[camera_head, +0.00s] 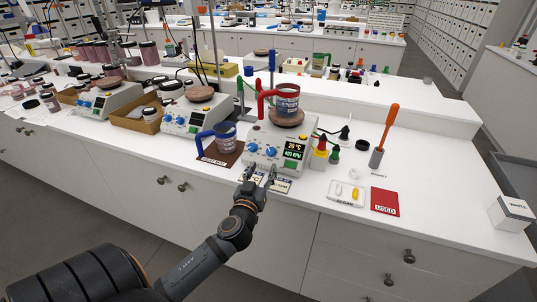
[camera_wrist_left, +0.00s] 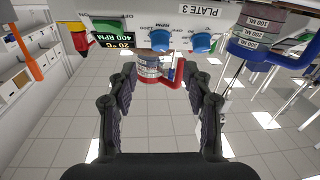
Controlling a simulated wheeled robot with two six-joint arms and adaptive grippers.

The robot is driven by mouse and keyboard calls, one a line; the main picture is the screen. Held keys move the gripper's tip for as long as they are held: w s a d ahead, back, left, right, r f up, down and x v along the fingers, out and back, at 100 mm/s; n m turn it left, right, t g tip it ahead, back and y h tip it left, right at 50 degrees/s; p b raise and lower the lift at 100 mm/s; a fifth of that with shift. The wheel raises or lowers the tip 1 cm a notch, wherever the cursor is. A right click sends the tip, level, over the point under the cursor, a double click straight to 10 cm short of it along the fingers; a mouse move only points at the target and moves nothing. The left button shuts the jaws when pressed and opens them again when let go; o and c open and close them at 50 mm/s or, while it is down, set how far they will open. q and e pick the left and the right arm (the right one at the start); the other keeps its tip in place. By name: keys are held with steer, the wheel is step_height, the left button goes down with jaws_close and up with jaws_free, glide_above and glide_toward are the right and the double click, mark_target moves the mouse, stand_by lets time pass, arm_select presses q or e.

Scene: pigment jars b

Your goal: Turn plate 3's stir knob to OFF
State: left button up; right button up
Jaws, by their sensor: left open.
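Plate 3 (camera_head: 260,135) is a white hotplate-stirrer with two blue knobs and a display reading 20 °C and 400 RPM. Its RPM stir knob (camera_head: 271,152) is the one nearer the display; the wrist view is upside down and shows this knob (camera_wrist_left: 160,39) at the top, by the RPM lettering. The pointer direction is too small to tell. My left gripper (camera_head: 259,179) is open and empty, just in front of the panel and below the knobs. In the left wrist view its fingertips (camera_wrist_left: 160,72) are spread, roughly lined up with the stir knob and apart from it. My right gripper is not in view.
A red-handled mug (camera_head: 287,99) stands on plate 3's top. A blue-handled mug (camera_head: 225,136) sits on a brown mat close left. A white tray (camera_head: 346,194) and red card (camera_head: 385,201) lie further right. Space before the bench is free.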

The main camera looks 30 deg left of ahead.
mark_target(270, 153)
arm_select(q)
steer(key=p+x, duration=0.1)
steer(key=x, duration=0.6)
steer(key=shift+p, duration=0.4)
steer(key=shift+w+a+f, duration=0.1)
steer(key=shift+w+a, duration=0.1)
steer(key=shift+w, duration=0.25)
steer(key=shift+c, duration=0.2)
jaws_close()
